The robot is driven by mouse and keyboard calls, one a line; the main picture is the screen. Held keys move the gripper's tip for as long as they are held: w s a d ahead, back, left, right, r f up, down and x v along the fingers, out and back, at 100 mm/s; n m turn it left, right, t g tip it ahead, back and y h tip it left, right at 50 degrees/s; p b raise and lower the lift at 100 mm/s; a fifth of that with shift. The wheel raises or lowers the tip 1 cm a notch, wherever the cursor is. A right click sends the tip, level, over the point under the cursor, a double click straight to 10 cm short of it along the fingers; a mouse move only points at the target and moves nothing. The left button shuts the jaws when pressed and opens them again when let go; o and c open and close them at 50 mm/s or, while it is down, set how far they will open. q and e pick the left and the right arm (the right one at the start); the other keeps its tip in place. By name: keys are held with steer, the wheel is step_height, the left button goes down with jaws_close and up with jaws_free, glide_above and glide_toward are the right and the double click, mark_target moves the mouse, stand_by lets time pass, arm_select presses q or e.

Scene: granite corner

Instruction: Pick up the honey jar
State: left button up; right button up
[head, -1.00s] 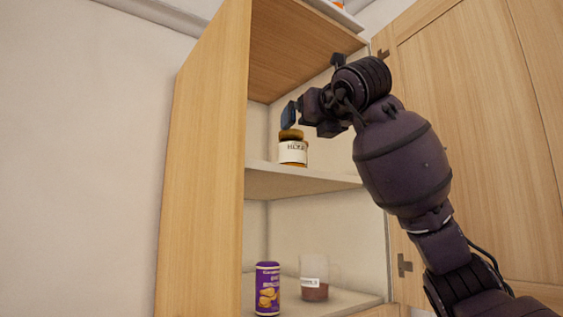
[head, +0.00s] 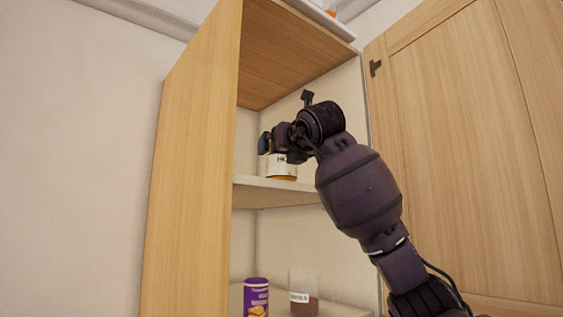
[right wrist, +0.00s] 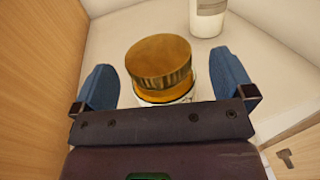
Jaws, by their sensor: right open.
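The honey jar (head: 282,168) stands on the upper shelf of the open cabinet, with a white label; my right gripper hides its top in the head view. In the right wrist view its gold lid (right wrist: 160,60) faces the camera. My right gripper (head: 270,143) is at the jar. In the right wrist view its two blue fingers (right wrist: 165,88) are apart, one on each side of the jar, with gaps between them and the lid. My left gripper is not in view.
A white container (right wrist: 207,15) stands behind the jar on the same shelf. The cabinet's left side wall (head: 190,170) is close by. A purple can (head: 256,297) and a labelled clear container (head: 303,292) stand on the lower shelf. The door (head: 470,150) is open at right.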

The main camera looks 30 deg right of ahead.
steer(key=shift+x, duration=1)
steer(key=c, duration=1.1)
steer(key=shift+c, duration=0.7)
steer(key=shift+r, duration=0.1)
